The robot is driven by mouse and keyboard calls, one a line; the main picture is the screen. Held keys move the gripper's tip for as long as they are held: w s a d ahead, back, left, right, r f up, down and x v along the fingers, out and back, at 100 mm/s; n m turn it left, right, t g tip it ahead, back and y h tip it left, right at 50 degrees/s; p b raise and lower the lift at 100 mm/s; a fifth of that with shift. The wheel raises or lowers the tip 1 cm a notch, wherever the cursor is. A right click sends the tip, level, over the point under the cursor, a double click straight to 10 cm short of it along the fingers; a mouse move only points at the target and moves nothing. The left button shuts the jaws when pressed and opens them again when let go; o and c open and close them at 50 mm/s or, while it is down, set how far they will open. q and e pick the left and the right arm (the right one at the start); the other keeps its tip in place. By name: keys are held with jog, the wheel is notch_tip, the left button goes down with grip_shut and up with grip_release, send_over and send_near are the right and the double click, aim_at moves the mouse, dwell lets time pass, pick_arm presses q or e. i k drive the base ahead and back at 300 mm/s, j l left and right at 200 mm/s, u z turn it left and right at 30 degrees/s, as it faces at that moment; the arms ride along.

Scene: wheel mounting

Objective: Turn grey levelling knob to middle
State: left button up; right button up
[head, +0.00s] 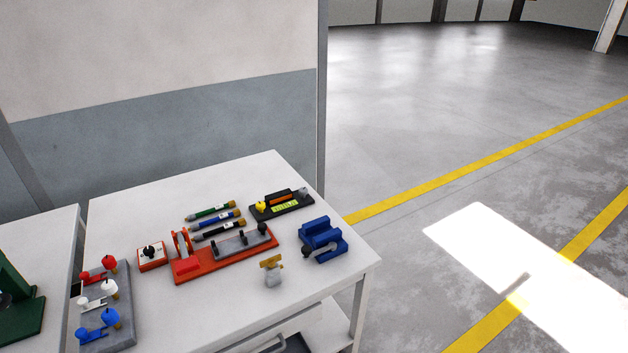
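A black levelling device (268,214) lies near the back right edge of the white table. It has a yellow-green strip (285,208) along its front and an orange part on top. A yellow knob (261,206) sits at its left end. A small grey knob (302,191) appears at its right end; its exact turn position is too small to tell. Neither of my grippers is in view.
The white table (225,322) holds a red fixture (225,262), a blue vise (323,240), a brass-topped grey part (272,274), a red-and-white dial box (152,256) and several dark tools. A grey panel (122,335) with coloured levers stands front left. Open floor lies right.

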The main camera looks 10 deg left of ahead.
aim_at(304, 191)
jog(key=i+l, duration=0.2)
jog(key=l, duration=0.15)
jog(key=i+l+u, duration=0.1)
jog(key=i+l, duration=0.3)
jog(key=l, duration=0.25)
jog(key=i+l+u, duration=0.1)
jog(key=l, duration=0.25)
jog(key=i+l, duration=0.3)
jog(key=l, duration=0.1)
